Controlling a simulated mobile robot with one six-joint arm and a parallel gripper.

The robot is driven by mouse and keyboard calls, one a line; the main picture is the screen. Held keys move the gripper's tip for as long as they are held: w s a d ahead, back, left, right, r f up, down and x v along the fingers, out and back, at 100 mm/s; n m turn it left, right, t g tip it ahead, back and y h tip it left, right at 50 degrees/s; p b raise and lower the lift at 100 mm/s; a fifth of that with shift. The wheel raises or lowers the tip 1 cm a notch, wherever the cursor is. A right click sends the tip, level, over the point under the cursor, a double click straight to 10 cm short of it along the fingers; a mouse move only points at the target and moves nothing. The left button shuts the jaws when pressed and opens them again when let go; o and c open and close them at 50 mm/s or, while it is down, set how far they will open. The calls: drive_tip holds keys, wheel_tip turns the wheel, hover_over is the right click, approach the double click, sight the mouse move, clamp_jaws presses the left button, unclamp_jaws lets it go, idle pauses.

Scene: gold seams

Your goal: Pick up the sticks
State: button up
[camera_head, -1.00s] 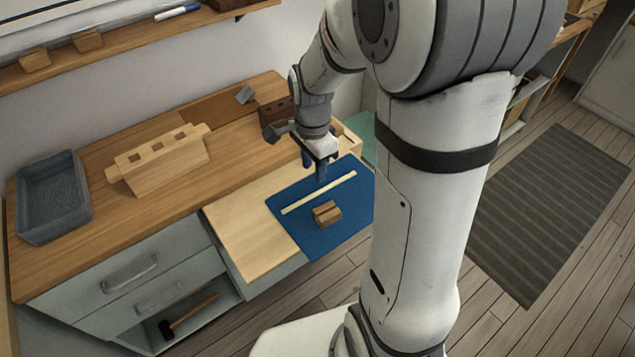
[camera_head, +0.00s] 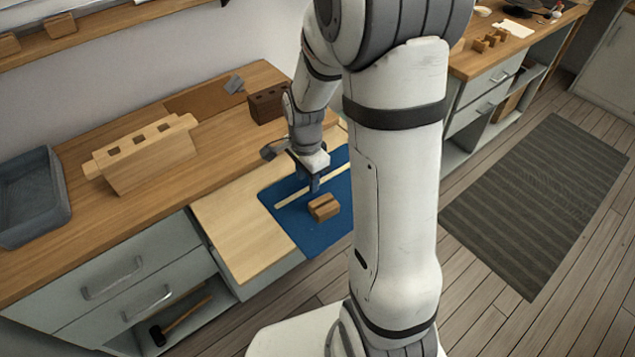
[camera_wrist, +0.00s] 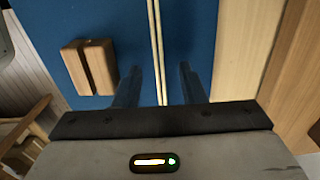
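Two thin pale sticks (camera_wrist: 157,45) lie side by side on a blue mat (camera_head: 325,232); in the head view they read as one pale strip (camera_head: 292,199). My gripper (camera_head: 314,190) points down over the mat, close above the sticks. In the wrist view my gripper (camera_wrist: 172,72) is open, one dark finger on each side of the sticks, with gaps between. A small grooved wooden block (camera_head: 323,207) sits on the mat beside the sticks; it also shows in the wrist view (camera_wrist: 90,66). Whether the fingertips touch the mat is unclear.
A pale pull-out board (camera_head: 230,225) carries the mat. On the worktop stand a slotted wooden block (camera_head: 150,160), a dark block with holes (camera_head: 268,104) and a grey tray (camera_head: 30,200). A hammer (camera_head: 180,318) lies in the open shelf below.

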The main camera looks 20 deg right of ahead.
drive_tip(key=shift+f, duration=0.85)
drive_tip(key=shift+c, duration=0.4)
clamp_jaws()
